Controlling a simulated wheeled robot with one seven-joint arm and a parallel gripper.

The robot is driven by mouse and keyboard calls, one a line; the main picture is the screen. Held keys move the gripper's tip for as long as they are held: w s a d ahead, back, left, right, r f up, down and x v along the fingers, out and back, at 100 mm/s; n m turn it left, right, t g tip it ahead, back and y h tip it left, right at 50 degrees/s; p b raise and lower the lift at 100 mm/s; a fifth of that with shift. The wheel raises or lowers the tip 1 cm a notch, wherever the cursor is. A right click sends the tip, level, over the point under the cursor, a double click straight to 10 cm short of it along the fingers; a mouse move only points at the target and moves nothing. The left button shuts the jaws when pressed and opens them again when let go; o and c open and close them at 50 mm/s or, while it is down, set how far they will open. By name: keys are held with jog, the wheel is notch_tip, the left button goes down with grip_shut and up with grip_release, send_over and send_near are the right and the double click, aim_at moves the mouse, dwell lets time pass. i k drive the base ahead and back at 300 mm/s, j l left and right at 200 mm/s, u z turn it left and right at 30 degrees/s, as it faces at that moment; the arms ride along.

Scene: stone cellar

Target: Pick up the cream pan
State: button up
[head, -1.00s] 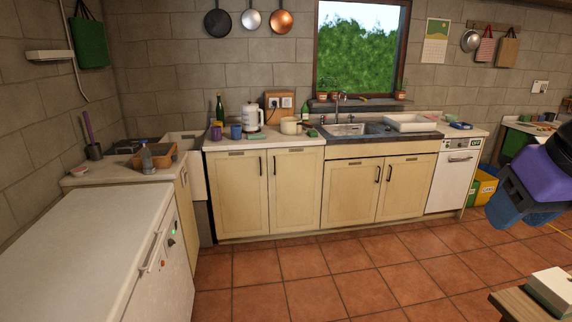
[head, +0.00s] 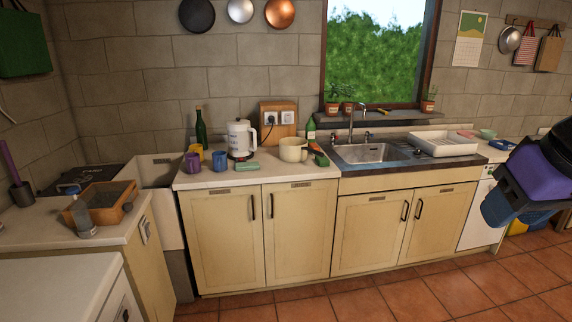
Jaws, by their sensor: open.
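The cream pan (head: 293,149) stands upright on the white counter, just left of the sink. A green item (head: 319,156) lies close to its right side, and the electric kettle (head: 240,139) stands to its left. My gripper (head: 497,207) is at the right edge of the head view, far to the right of the pan and nearer to me. Its jaws are open, and I see nothing held in them. Part of my gripper is cut off by the picture's edge.
The counter (head: 208,181) also bears purple, yellow and blue mugs, a green bottle (head: 201,130) and a green block (head: 247,167). The sink (head: 370,153) and a white dish rack (head: 442,143) lie right of the pan. The tiled floor before the cabinets is clear. A white worktop (head: 60,285) is at lower left.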

aim_at(291, 149)
jog(key=i+z, duration=0.1)
jog(key=i, duration=0.5)
jog(key=i+j, duration=0.15)
jog(key=i, duration=0.45)
jog(key=i+j+z, duration=0.15)
jog(key=i, duration=0.45)
jog(key=i+j, duration=0.6)
jog(key=j, duration=0.15)
jog(key=i+j+u, duration=0.1)
jog(key=i+j, duration=0.5)
jog(key=k+j, duration=0.05)
jog(key=j, duration=0.05)
